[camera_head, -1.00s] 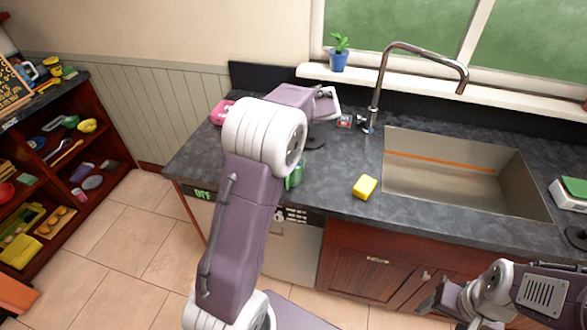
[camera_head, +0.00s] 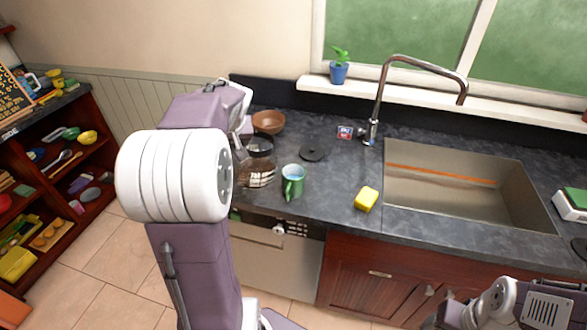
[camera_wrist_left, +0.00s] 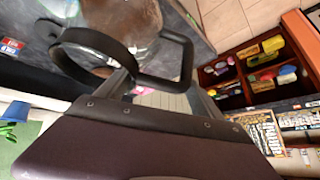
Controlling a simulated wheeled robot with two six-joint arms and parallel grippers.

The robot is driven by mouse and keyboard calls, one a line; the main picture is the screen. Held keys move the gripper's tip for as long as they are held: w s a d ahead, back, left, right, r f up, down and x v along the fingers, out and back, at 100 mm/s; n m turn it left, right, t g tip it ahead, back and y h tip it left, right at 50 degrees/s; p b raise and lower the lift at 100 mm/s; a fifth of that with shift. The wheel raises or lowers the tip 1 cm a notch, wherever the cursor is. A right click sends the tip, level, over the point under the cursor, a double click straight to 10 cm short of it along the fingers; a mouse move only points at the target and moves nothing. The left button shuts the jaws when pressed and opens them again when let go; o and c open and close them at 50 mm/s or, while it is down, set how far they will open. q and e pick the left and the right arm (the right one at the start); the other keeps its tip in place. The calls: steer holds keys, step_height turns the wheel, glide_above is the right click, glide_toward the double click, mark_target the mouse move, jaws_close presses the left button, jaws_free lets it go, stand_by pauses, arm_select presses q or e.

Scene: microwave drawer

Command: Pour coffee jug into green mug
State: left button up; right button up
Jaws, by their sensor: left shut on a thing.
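The green mug (camera_head: 293,183) stands upright on the dark counter, near its front edge. The coffee jug (camera_head: 258,174), dark glass with a black rim, is just left of the mug, partly hidden by my left arm. My left gripper (camera_head: 243,135) is shut on the jug's handle. In the left wrist view the jug's brown body (camera_wrist_left: 122,18) and black handle (camera_wrist_left: 178,62) fill the top middle, with the gripper fingers (camera_wrist_left: 160,92) at the handle. I cannot tell how far the jug is tilted. My right gripper (camera_head: 440,318) is low at the bottom right, away from the counter.
A brown bowl (camera_head: 268,121) and a flat black disc (camera_head: 312,154) lie behind the jug and mug. The tap (camera_head: 373,100) rises behind. Shelves (camera_head: 62,165) stand at the far left.

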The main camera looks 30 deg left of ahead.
arm_select(q)
steer(key=shift+s+a+r, duration=0.2)
steer(key=shift+a+r, duration=0.05)
steer(key=shift+r, duration=0.15)
steer(key=shift+f+t, duration=0.2)
steer(key=shift+t, duration=0.1)
step_height(320, 180, up, 4)
steer(key=p, duration=0.3)
steer(key=shift+r+p, duration=0.1)
steer(key=shift+p, duration=0.2)
arm_select(e)
step_height(320, 180, up, 4)
steer(key=shift+r, duration=0.1)
